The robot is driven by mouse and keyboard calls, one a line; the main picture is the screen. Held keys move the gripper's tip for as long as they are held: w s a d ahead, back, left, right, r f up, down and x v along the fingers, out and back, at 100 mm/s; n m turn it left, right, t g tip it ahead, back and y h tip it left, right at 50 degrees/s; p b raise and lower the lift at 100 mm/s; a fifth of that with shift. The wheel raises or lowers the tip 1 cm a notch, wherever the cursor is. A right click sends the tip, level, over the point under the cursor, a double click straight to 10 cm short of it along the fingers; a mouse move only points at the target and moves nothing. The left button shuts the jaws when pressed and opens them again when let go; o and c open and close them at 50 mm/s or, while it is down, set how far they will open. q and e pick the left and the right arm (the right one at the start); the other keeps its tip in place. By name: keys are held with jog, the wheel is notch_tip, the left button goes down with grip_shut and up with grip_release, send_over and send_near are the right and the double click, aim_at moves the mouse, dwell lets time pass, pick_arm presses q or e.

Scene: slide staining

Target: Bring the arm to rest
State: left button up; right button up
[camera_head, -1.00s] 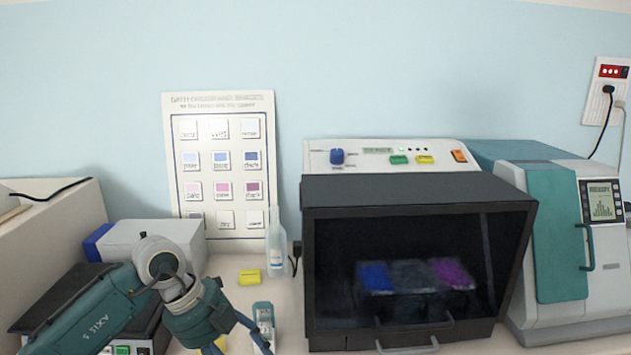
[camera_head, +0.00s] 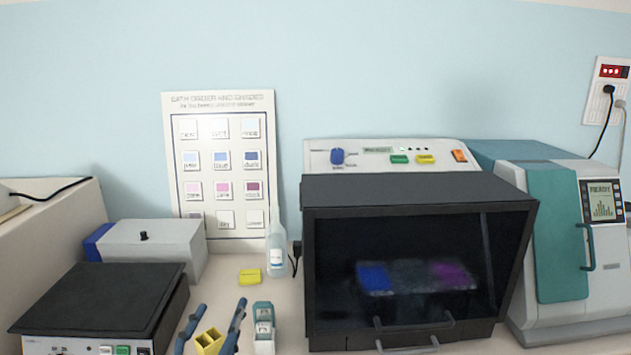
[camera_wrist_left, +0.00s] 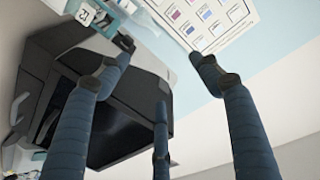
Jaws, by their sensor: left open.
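My left gripper (camera_head: 222,304) shows at the bottom of the head view, only its dark blue fingers in sight. The fingers are spread apart and open, with nothing held. A small yellow open-topped holder (camera_head: 208,342) appears between them in the picture; I cannot tell how far beyond them it stands. In the left wrist view the gripper (camera_wrist_left: 160,62) also shows with its fingers spread and empty, tilted toward the dark-fronted cabinet and wall chart. My right gripper is not in view.
The dark-fronted cabinet (camera_head: 420,192) stands centre right, the teal machine (camera_head: 562,250) beyond it. A black-topped device (camera_head: 100,292) is at left, a grey box (camera_head: 160,245) behind. A bottle (camera_head: 277,255), yellow block (camera_head: 250,276) and small teal-white device (camera_head: 264,325) stand near the fingers.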

pick_arm(q)
jog(key=s+a+f+n+g+y, duration=0.1)
jog(key=s+a+f+g, duration=0.1)
jog(key=s+f+g, duration=0.45)
jog(key=s+a+f+n+g+y, duration=0.1)
jog(key=s+a+f, duration=0.25)
jog(key=f, duration=0.65)
jog(key=s+d+f+g+h, duration=0.1)
jog(key=s+f+g, duration=0.3)
jog(key=s, duration=0.5)
jog(key=s+d+f+g, duration=0.1)
jog(key=s+f+g, duration=0.2)
jog(key=s+f, duration=0.45)
jog(key=s+f+g+b, duration=0.1)
jog(key=s+f, duration=0.2)
jog(key=f, duration=1.1)
jog(key=s+f+g, duration=0.1)
jog(key=s+f, duration=0.2)
jog(key=f, duration=1.1)
jog(key=s+a+f, duration=0.3)
jog(key=s+f, duration=1.1)
jog(key=s, duration=0.2)
jog(key=shift+f+m+g+b, duration=0.3)
jog(key=shift+f+g+b, duration=0.05)
jog(key=shift+f, duration=0.05)
